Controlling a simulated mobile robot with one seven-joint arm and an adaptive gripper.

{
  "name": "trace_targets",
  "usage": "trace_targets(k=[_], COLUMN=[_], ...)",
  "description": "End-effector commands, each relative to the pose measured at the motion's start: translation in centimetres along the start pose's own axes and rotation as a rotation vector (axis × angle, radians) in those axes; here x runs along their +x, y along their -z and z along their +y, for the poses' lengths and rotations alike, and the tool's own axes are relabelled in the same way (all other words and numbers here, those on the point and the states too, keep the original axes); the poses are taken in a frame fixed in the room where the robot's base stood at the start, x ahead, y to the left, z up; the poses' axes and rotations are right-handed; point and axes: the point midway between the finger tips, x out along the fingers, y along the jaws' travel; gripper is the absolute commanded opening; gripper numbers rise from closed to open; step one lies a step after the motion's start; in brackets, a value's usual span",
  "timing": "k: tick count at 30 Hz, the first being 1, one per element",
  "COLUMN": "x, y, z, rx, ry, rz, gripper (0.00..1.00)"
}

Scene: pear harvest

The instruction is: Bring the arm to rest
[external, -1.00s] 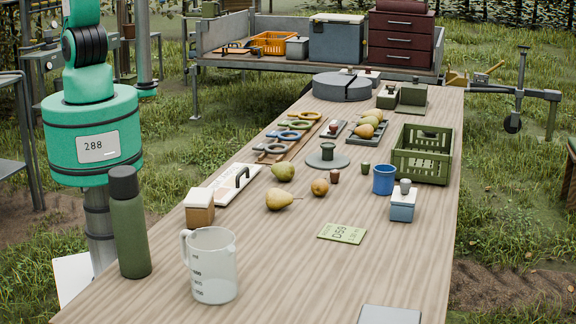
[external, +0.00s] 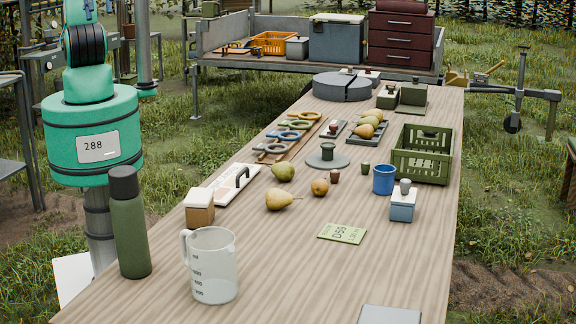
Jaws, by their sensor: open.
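My arm shows only in part in the external view, at the upper left: a teal base marked 288 and a teal and black joint above it. The rest of the arm runs out of the top of the picture. My gripper is outside the frame, so its jaws and anything near them are hidden. No visible part of my arm touches the wooden table (external: 370,275).
On the table are a dark green bottle (external: 129,225), a clear measuring jug (external: 211,268), several pears (external: 280,199), a blue cup (external: 383,179) and a green crate (external: 421,153). The front right of the tabletop is largely clear. A trailer (external: 212,36) stands behind.

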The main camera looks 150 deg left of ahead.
Motion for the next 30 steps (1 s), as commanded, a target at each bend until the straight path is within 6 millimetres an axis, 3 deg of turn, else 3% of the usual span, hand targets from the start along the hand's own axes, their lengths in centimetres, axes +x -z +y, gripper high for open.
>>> trace_targets(k=[6,19,30], x=[0.1,0.3,4.1], y=[-1.9,-2.2,-4.1], z=[0.6,0.6,0.6], rx=[0.024,0.025,0.024], ry=[-0.01,-0.01,-0.01], rz=[0.009,0.009,0.009], gripper=[0.42,0.42,0.42])
